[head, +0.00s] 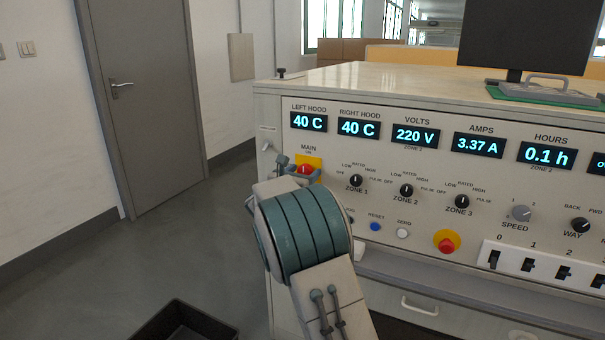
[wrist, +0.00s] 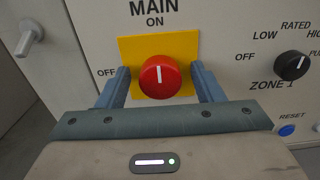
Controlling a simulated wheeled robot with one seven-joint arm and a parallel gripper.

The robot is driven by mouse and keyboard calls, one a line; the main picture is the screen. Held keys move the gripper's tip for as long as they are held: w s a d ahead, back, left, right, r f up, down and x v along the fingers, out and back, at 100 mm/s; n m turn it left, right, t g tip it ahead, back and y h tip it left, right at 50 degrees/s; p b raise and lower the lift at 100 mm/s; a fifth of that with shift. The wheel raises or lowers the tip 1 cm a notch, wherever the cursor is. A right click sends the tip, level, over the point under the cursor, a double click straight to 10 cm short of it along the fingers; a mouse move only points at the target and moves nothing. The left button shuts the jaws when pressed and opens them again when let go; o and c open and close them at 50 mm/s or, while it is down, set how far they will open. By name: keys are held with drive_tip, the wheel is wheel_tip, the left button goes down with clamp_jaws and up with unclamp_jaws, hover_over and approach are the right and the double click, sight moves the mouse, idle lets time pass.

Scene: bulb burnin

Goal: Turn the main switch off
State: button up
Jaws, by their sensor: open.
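The main switch is a red round knob (wrist: 160,77) on a yellow plate (wrist: 186,42), under the label MAIN. Its white pointer line stands upright, toward ON; OFF is marked to its left. In the head view the red knob (head: 305,169) shows at the left of the panel, partly hidden by my gripper. My gripper (wrist: 160,82) is open, with one blue-grey finger on each side of the knob. Small gaps seem to show between fingers and knob; I cannot tell whether they touch. In the head view my gripper (head: 300,170) is right at the panel.
Right of the switch are the ZONE 1 knob (head: 355,181), a blue RESET button (head: 375,227) and a red-yellow stop button (head: 446,242). A small handle (wrist: 30,37) sticks out at the left. Displays (head: 309,122) line the top. A black bin (head: 185,322) stands on the floor.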

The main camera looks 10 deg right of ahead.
drive_tip(key=c, duration=1)
drive_tip(key=shift+n, duration=0.3)
drive_tip(key=n+b, duration=0.1)
drive_tip(key=n, duration=0.2)
drive_tip(key=shift+n, duration=0.3)
drive_tip(key=n, duration=0.4)
drive_tip(key=shift+a, duration=0.15)
drive_tip(key=n+p, duration=0.1)
drive_tip(key=n, duration=0.4)
drive_tip(key=shift+n+p, duration=0.4)
drive_tip(key=shift+w+f+n+p, duration=0.15)
drive_tip(key=shift+n+p, duration=0.7)
drive_tip(key=shift+n, duration=1.05)
